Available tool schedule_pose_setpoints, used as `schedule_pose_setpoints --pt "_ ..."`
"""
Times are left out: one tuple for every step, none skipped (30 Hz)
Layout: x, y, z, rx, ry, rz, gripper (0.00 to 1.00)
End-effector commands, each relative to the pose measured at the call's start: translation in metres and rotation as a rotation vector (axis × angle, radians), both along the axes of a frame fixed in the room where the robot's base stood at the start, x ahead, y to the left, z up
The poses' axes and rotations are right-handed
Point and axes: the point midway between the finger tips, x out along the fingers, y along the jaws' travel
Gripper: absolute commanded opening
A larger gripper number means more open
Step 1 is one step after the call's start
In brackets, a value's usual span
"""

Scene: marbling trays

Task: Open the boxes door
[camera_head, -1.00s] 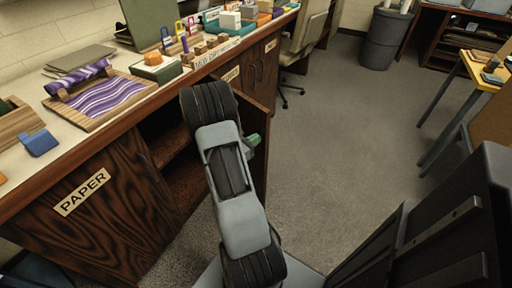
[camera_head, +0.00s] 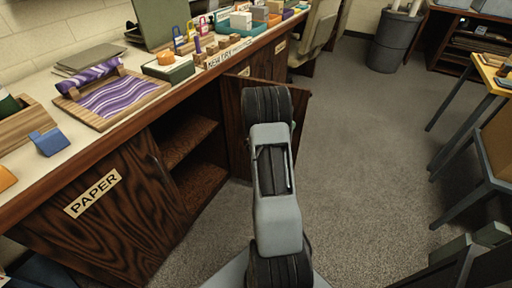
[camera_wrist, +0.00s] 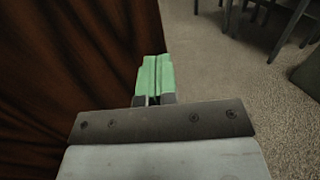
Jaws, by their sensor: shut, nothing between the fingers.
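A dark wood cabinet door (camera_head: 234,128) stands swung out from the counter front, partly behind my arm in the head view. Its label is not visible, so I cannot read which door it is. Left of it, the cabinet is open, showing an inner shelf (camera_head: 188,140). My gripper (camera_wrist: 154,68) shows green fingertips pressed together, with nothing between them. In the wrist view, it is beside a dark wood panel (camera_wrist: 70,70) on the left; I cannot tell whether they touch.
A closed door with a PAPER sign (camera_head: 93,193) is at the left. The counter holds a purple marbled tray (camera_head: 118,98) and small blocks. A chair (camera_head: 318,35), a bin (camera_head: 394,38) and a yellow table (camera_head: 492,72) stand beyond. Grey floor (camera_head: 360,150) is free right of my arm.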

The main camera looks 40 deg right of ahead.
Motion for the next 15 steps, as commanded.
schedule_pose_setpoints --pt "0.000 0.000 0.000 0.000 0.000 -0.001 0.00" --pt "0.000 0.000 0.000 0.000 0.000 -0.001 0.00" --pt "-0.001 0.000 0.000 0.000 0.000 -0.002 0.00" --pt "-0.001 0.000 0.000 0.000 0.000 -0.002 0.00" --pt "-0.001 0.000 0.000 0.000 0.000 -0.002 0.00" --pt "-0.001 0.000 0.000 0.000 0.000 -0.003 0.00" --pt "-0.001 0.000 0.000 0.000 0.000 -0.003 0.00" --pt "-0.001 0.000 0.000 0.000 0.000 -0.003 0.00" --pt "-0.002 0.001 0.000 0.000 0.000 -0.002 0.00" --pt "-0.002 0.002 0.000 0.000 0.001 -0.002 0.00" --pt "-0.003 0.004 0.000 0.000 0.001 -0.002 0.00" --pt "-0.004 0.008 0.001 0.001 0.001 -0.001 0.00" --pt "-0.005 0.011 0.001 0.001 0.002 0.000 0.00" --pt "-0.007 0.015 0.001 0.001 0.002 0.000 0.00" --pt "-0.010 0.020 0.001 0.001 0.002 -0.002 0.00"
